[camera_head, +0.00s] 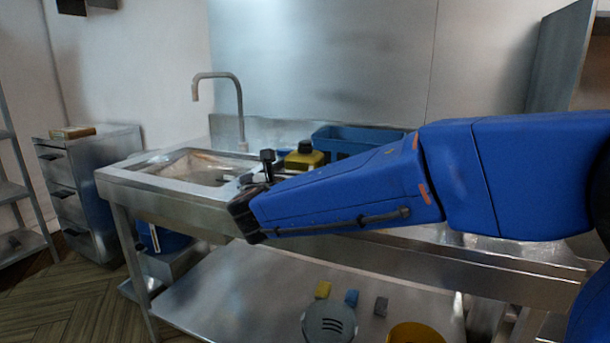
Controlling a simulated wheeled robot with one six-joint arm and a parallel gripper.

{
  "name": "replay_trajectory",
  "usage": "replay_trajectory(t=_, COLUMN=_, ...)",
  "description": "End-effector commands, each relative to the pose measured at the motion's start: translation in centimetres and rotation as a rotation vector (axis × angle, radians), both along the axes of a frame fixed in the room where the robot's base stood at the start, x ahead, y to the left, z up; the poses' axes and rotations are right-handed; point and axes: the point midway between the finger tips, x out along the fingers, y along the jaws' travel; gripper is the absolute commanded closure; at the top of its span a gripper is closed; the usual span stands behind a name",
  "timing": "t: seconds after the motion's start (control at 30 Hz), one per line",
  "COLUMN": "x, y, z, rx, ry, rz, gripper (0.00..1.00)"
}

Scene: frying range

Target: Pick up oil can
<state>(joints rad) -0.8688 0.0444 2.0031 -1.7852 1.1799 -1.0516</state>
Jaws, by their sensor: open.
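A yellow can with a dark cap (304,158), which looks like the oil can, stands on the steel counter (172,192) just right of the sink. My blue arm hides its lower part. My gripper (257,170) shows only in part behind the end of my arm, left of the can. It is open, and I see nothing between its jaws. A gap shows in the picture between the visible jaw and the can; their distance in depth is unclear.
A blue crate (352,141) stands right of the can. The sink (195,170) with a tall tap (238,105) is to the left. The lower shelf (235,290) holds small coloured blocks, a grey round item (328,322) and a yellow round item (415,334).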

Motion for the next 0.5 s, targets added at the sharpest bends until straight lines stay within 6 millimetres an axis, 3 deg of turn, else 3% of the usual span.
replay_trajectory(t=0.2, x=2.5, y=-0.8, z=-0.1, rx=0.000, ry=0.000, rz=-0.002, gripper=0.05)
replay_trajectory(t=0.43, x=2.6, y=-0.8, z=-0.1, rx=0.000, ry=0.000, rz=0.000, gripper=0.05)
replay_trajectory(t=0.5, x=2.6, y=-0.8, z=-0.1, rx=0.000, ry=0.000, rz=0.000, gripper=0.21)
